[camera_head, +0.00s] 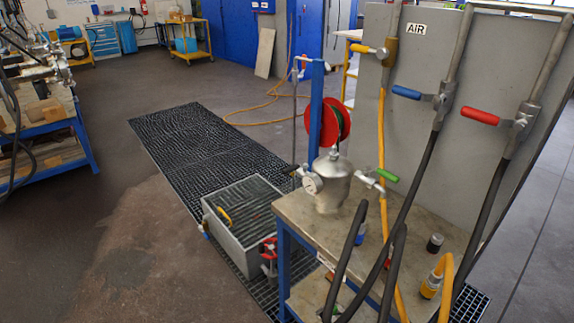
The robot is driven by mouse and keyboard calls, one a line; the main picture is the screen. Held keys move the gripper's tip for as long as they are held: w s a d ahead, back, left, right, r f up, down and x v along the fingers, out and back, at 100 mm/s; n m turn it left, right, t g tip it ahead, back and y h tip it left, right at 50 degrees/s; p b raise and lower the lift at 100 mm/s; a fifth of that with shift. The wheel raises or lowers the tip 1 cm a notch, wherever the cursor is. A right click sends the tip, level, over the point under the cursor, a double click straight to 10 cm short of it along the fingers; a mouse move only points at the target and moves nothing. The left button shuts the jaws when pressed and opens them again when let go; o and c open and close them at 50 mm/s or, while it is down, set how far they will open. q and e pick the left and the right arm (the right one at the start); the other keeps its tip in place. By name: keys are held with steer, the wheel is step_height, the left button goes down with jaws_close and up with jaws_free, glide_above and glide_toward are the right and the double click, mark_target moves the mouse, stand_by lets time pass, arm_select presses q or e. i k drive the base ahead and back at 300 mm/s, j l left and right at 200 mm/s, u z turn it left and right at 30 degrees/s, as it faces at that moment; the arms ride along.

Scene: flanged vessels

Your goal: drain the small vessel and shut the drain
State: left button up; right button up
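The small vessel (332,190) is a silver metal pot with a domed lid. It stands upright near the far left corner of the workbench (290,208). A round white gauge (313,183) sits on its left side. A valve with a green handle (388,175) sticks out to its right, and a dark-handled fitting (291,170) shows at its left. I cannot tell which fitting is the drain, or whether any valve is open. The vessel's underside is hidden. Neither of my grippers is in view.
A grey grated bin (226,238) stands on the black floor grating (180,140), left of the bench. A grey panel carries yellow (362,48), blue (406,92) and red (480,116) valve handles with hanging hoses. A red hose reel (330,122) stands behind. The floor at left is clear.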

mark_target(291, 169)
steer(key=i+j+z, duration=0.15)
steer(key=i+j, duration=0.15)
steer(key=i+j+z, duration=0.1)
steer(key=i+j, duration=0.15)
steer(key=j, duration=0.25)
steer(key=i+j+z, duration=0.15)
steer(key=i+j, duration=0.45)
